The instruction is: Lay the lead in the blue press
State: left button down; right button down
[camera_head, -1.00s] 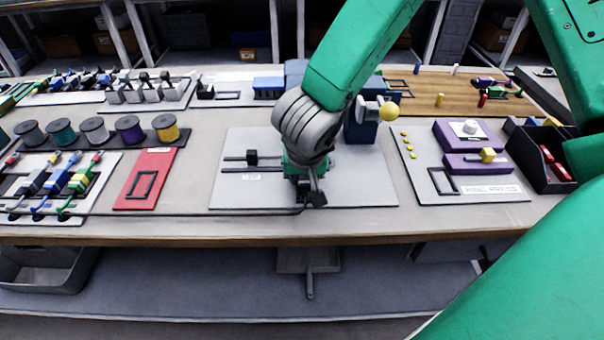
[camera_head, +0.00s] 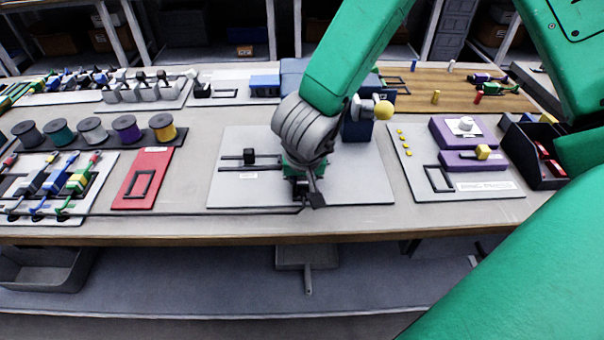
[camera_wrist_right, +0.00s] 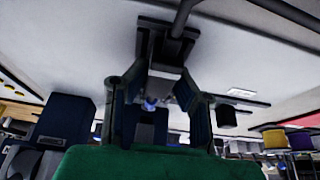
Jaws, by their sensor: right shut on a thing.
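The blue press (camera_head: 357,126) stands at the back of a grey board (camera_head: 372,190), with a yellow ball knob (camera_head: 383,110) on its lever; my right arm hides part of it. My right gripper (camera_head: 308,192) is over the board's front part, in front of the press, pointing down. It is shut on the dark lead (camera_head: 240,212), which runs left along the table's front. In the right wrist view, a dark block end of the lead (camera_wrist_right: 166,42) sits at the fingertips (camera_wrist_right: 163,74), and its cable leads away at the top. My left gripper is not in view.
A black block on a slotted rail (camera_head: 250,157) is on the board's left. A red plate (camera_head: 147,165), several spools (camera_head: 93,130) and coloured connectors (camera_head: 78,180) lie left. A purple fixture (camera_head: 470,160) and a black bin (camera_head: 537,160) are right. Bare table shows left of the board.

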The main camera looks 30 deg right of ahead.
jog(key=shift+s+f, duration=0.1)
jog(key=shift+f, duration=0.05)
jog(key=c, duration=1.3)
grip_release()
jog(key=shift+d, duration=0.1)
jog(key=v, duration=1.1)
jog(key=shift+r, duration=0.4)
